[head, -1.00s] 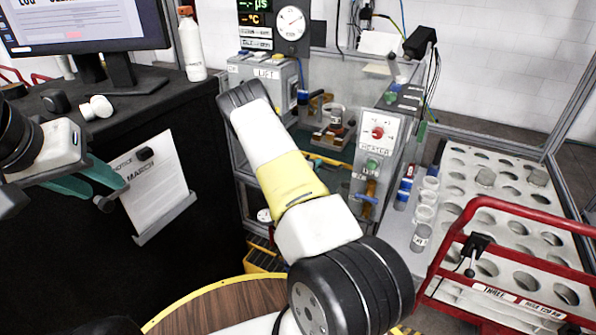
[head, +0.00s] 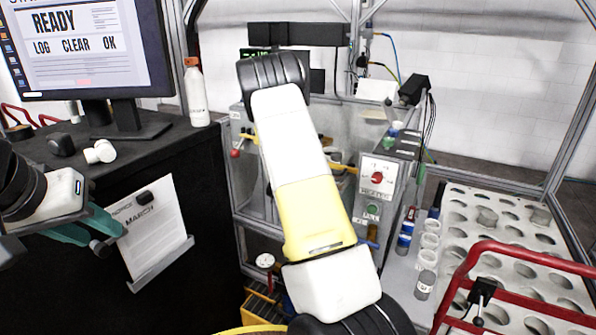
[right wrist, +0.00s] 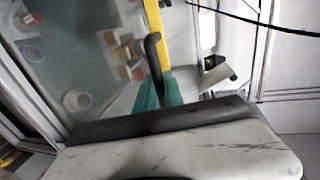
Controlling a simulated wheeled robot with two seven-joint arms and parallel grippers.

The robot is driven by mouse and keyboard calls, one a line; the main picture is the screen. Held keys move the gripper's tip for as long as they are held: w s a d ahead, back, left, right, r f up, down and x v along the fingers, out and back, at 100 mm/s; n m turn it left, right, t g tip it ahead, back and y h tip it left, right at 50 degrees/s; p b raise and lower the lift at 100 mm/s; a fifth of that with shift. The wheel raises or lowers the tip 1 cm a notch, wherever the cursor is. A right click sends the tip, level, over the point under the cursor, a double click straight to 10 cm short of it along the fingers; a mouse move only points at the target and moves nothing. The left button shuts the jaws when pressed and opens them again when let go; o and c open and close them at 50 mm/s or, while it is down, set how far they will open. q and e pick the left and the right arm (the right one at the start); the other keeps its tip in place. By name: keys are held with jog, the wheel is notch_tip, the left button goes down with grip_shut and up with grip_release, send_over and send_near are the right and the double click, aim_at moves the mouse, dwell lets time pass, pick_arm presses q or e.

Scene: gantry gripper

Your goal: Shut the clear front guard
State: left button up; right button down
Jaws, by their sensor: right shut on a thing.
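The clear front guard (head: 334,118) is a see-through panel on the grey metal machine, with a yellow bar (head: 346,168) partly hidden behind my right arm. In the right wrist view, the yellow bar (right wrist: 158,25) runs up from my teal right fingers, and the hazy panel (right wrist: 95,25) lies to its left. My right gripper (right wrist: 160,84) is shut on a dark curved handle (right wrist: 153,52) beside the bar. In the head view my own arm hides this gripper. My left gripper (head: 112,238) is open and empty, in front of the black bench.
A heater control box (head: 377,190) with a red knob stands right of the guard. Several vials stand beside a white rack (head: 500,235) with a red rail (head: 475,262). A monitor (head: 85,45) and white bottle (head: 195,92) stand on the black bench at left.

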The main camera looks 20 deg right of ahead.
jog(key=shift+w+d+r, duration=0.1)
jog(key=shift+r, duration=0.2)
jog(key=c, duration=1.7)
grip_release()
jog(key=shift+a, duration=0.2)
jog(key=v, duration=0.7)
jog(key=shift+s+a, duration=0.15)
jog(key=shift+s, duration=0.2)
